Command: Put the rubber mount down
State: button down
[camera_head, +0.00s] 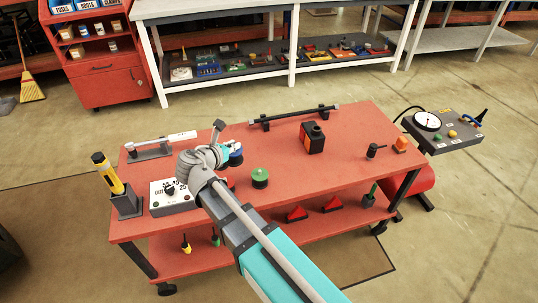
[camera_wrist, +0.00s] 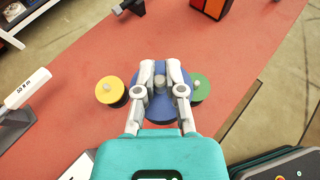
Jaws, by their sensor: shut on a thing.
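My gripper (camera_head: 228,150) is over the left half of the red table (camera_head: 330,165), with its fingers (camera_wrist: 160,78) shut on a rubber mount with a blue disc (camera_wrist: 160,110). The blue mount also shows in the head view (camera_head: 236,159). It looks larger than its neighbours in the wrist view; any gap below it is hidden. A yellow-topped mount (camera_wrist: 110,91) stands to its left and a green-topped mount (camera_wrist: 200,87) to its right, also seen in the head view (camera_head: 260,176). My arm hides the yellow one there.
A control box with a dial (camera_head: 170,196) and a yellow-handled tool in a holder (camera_head: 107,174) stand at the left. A black bar on supports (camera_head: 294,117) lies at the back, with a black and orange block (camera_head: 312,138) nearby. The table's right-centre is clear.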

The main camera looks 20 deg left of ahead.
jog(key=shift+w+d, duration=0.15)
jog(key=shift+d+m+h, duration=0.3)
jog(key=shift+h, duration=0.1)
jog(key=shift+w+d+m+g+h, duration=0.15)
jog(key=shift+d+m+g+h, duration=0.45)
jog(key=shift+d+m+h, duration=0.85)
jog(key=shift+w+d+n, duration=0.1)
jog(key=shift+d+n, duration=0.05)
jog(key=shift+n, duration=0.2)
jog(key=w+a+f+b, duration=0.3)
jog(key=w+f+b, duration=0.6)
jog(key=w, duration=0.3)
jog(key=shift+w+a, duration=0.15)
jog(key=shift+w, duration=0.15)
